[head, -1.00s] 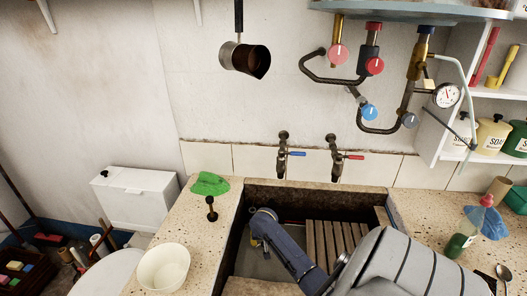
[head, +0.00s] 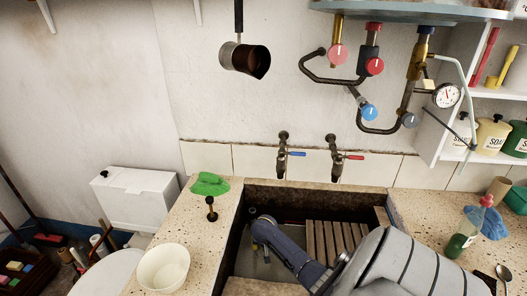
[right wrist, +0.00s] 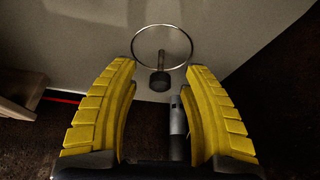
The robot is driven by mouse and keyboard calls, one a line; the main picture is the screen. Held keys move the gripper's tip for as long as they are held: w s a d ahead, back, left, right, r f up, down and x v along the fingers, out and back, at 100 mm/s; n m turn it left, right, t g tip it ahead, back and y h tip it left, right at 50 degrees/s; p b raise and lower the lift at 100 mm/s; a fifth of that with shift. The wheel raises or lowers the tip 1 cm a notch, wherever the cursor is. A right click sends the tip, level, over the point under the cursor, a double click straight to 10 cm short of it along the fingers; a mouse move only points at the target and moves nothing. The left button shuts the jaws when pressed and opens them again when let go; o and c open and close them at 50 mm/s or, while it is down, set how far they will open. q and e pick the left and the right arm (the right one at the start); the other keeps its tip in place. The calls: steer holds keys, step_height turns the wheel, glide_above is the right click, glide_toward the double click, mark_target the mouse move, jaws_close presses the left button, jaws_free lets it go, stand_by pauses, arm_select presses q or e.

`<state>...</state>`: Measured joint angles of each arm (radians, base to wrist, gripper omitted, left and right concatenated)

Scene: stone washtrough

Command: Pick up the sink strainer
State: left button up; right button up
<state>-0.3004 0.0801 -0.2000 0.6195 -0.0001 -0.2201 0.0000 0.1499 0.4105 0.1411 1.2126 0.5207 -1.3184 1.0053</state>
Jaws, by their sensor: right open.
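The sink strainer (right wrist: 159,82) shows in the right wrist view as a thin metal ring with a stem and a dark knob. It lies on the pale trough floor, just ahead of my right gripper (right wrist: 160,75). The yellow fingers are open and apart, with the knob between their tips in the picture. I cannot tell whether they touch it. In the head view my right arm reaches down into the stone trough (head: 305,194), and its gripper (head: 262,248) is mostly hidden behind its own wrist. I cannot make out the strainer there. My left gripper is out of view.
A slatted wooden board (head: 328,236) lies in the trough beside my right arm. Two taps (head: 282,155) are on the wall above. A green cloth (head: 209,184), a white bowl (head: 163,270) and a green bottle (head: 466,232) stand on the ledges.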

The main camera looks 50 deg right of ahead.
jaws_close()
stand_by(0.3)
steer(key=shift+r, duration=0.1)
stand_by(0.4)
